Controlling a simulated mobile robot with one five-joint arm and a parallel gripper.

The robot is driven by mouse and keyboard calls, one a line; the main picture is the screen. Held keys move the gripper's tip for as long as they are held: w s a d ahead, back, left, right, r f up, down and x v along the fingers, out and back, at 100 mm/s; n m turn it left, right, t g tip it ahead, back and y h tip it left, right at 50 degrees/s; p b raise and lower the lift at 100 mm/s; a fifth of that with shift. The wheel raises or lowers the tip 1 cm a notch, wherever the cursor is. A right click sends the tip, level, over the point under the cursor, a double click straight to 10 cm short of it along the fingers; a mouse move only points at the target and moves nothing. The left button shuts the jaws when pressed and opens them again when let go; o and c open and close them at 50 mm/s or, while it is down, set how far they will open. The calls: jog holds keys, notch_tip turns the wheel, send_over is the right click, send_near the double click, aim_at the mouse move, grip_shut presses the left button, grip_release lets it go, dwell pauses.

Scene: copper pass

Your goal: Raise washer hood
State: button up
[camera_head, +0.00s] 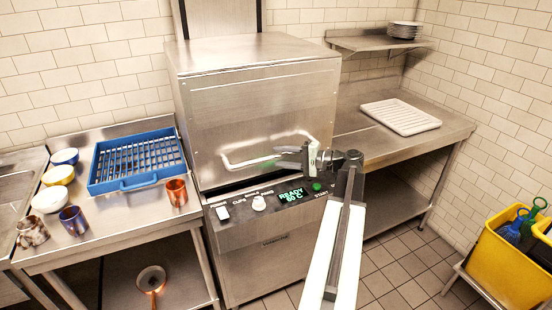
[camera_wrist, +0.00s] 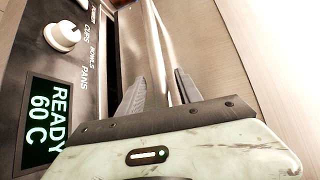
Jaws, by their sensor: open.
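The washer hood (camera_head: 250,105) is a large stainless steel box, down over the washer body with its lower edge just above the control panel. A pale bar handle (camera_head: 240,165) runs across the lower front of the hood. My gripper (camera_head: 283,158) is at the right part of this handle, with its fingers pointing left. In the wrist view my gripper (camera_wrist: 160,88) is open, its two dark fingers apart. The bar of the handle (camera_wrist: 158,45) runs toward the gap between them. Whether a finger touches the bar cannot be told.
The control panel (camera_head: 258,204) with a knob and a green "READY 60 C" display lies just below my gripper. A left counter holds a blue rack (camera_head: 137,161), bowls and cups. A right counter holds a white tray (camera_head: 400,117). A yellow bucket (camera_head: 510,265) stands at right.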

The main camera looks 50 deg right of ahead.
jog(key=shift+x, duration=0.9)
jog(key=shift+c, duration=0.2)
grip_shut()
jog(key=shift+s, duration=0.1)
dwell(0.5)
